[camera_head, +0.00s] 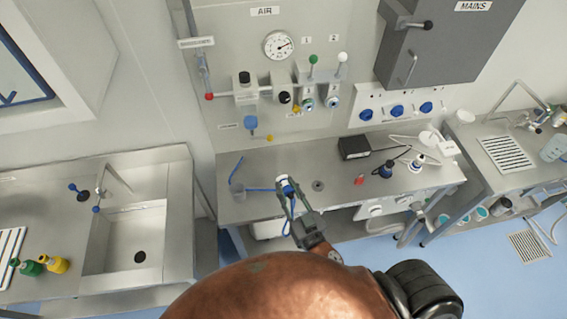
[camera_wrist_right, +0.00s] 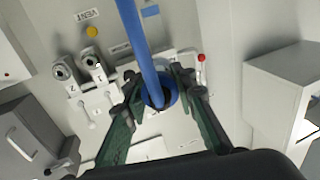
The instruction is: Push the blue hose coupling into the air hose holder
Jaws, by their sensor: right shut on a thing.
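My right gripper (camera_head: 287,187) is shut on the blue hose coupling (camera_head: 285,184) above the front of the steel bench. In the right wrist view, the fingers (camera_wrist_right: 158,92) sit on either side of the coupling's blue round end (camera_wrist_right: 167,91). A blue hose (camera_wrist_right: 137,38) crosses that view above it and hides part of it. On the wall panel are two numbered air outlets (camera_head: 307,103), (camera_head: 333,102), apart from the coupling. I cannot tell which fitting is the air hose holder. My left gripper is not in view.
A gauge (camera_head: 278,45) and a red-tipped lever (camera_head: 209,96) are on the panel. A sink (camera_head: 125,240) is at left.

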